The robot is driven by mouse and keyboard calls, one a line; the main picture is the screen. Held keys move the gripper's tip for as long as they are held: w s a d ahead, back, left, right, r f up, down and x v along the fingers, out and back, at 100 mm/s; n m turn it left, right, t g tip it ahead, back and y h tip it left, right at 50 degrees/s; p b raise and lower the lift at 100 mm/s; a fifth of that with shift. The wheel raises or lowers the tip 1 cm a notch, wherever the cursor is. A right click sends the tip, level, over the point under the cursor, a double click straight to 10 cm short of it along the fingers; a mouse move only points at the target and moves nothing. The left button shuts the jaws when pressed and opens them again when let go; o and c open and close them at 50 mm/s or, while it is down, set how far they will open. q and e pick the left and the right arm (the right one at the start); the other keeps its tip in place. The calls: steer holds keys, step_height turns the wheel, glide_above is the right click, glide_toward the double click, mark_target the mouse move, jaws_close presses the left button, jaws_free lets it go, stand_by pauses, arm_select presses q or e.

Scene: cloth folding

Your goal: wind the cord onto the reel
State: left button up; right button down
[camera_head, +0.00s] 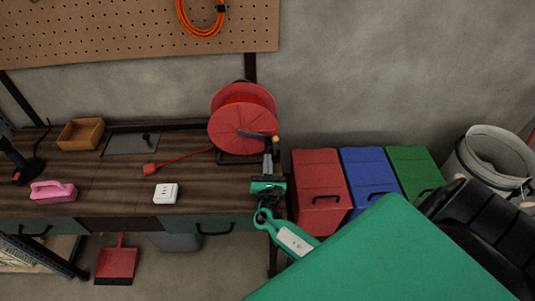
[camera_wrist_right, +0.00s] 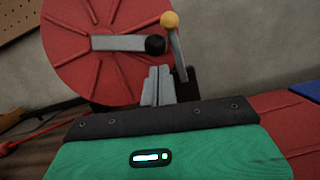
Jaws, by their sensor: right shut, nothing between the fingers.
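The red reel (camera_head: 238,130) stands at the back right of the wooden workbench. Its red cord (camera_head: 185,158) runs out left across the bench to a red plug (camera_head: 150,169). A grey crank (camera_head: 255,134) with a yellow-orange knob (camera_head: 275,139) is on the reel's front. My right gripper (camera_head: 268,158) is upright just below the knob. In the right wrist view the shut fingers (camera_wrist_right: 157,85) stand in front of the reel (camera_wrist_right: 75,60), below the crank arm (camera_wrist_right: 120,43) and left of the knob's grey stem; the knob (camera_wrist_right: 170,19) is free. Contact cannot be told.
A white socket block (camera_head: 166,194), pink brush (camera_head: 53,191) and wooden tray (camera_head: 80,134) sit on the bench (camera_head: 110,185). Red (camera_head: 318,165), blue (camera_head: 368,160) and green (camera_head: 412,160) bins stand right of it. The bench's middle is mostly clear.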

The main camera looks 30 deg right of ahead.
steer(key=shift+x, duration=0.85)
steer(key=shift+s+d+r+n+y+p, duration=0.2)
steer(key=shift+d+r+n+y+p, duration=0.1)
steer(key=shift+r+n+p, duration=0.4)
steer(key=shift+f+n+t, duration=0.15)
steer(key=shift+n+t, duration=0.15)
steer(key=shift+n, duration=0.1)
steer(key=shift+f, duration=0.1)
